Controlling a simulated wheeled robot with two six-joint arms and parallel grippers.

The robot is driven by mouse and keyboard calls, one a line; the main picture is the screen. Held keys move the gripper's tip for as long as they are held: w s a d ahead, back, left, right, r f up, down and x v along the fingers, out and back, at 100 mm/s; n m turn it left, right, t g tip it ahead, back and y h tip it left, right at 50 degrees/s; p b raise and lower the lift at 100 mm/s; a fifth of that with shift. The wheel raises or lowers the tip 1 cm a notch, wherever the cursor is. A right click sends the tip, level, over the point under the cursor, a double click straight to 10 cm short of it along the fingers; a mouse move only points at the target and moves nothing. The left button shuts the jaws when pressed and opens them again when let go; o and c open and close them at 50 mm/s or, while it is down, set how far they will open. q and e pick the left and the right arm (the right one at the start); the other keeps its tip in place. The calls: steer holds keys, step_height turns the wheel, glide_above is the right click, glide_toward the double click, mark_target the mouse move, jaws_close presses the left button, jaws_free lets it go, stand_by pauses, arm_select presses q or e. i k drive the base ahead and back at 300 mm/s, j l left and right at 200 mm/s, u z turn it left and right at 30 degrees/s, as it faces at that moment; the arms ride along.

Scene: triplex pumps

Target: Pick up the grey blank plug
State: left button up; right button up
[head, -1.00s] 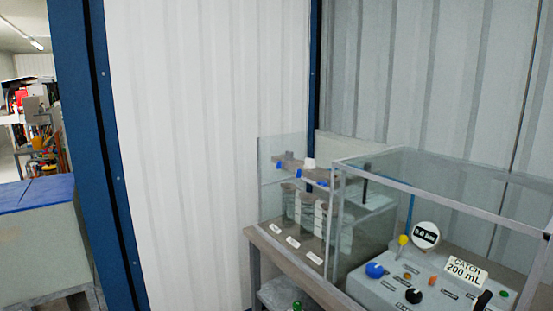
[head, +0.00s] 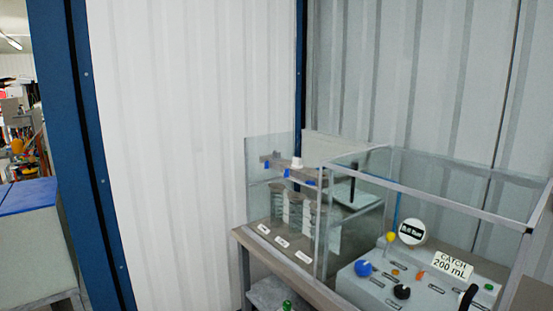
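I cannot make out a grey blank plug in the head view. The pump unit (head: 294,205), with several grey cylinders and blue parts on top, stands behind clear panels on a bench at the right. A grey control panel (head: 376,291) with coloured knobs sits in the nearer clear enclosure. Neither of my grippers is in view.
The clear enclosure has a grey frame (head: 430,197) that stands up as an obstacle. The bench edge (head: 284,262) faces me. A blue post (head: 80,150) and white corrugated wall are at the left. A blue-topped box (head: 30,240) stands far left.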

mark_target(275, 154)
steer(key=i+j+z, duration=0.35)
steer(key=i+j, duration=0.15)
steer(key=j, duration=0.15)
steer(key=i+j+z, duration=0.2)
steer(key=j, duration=0.15)
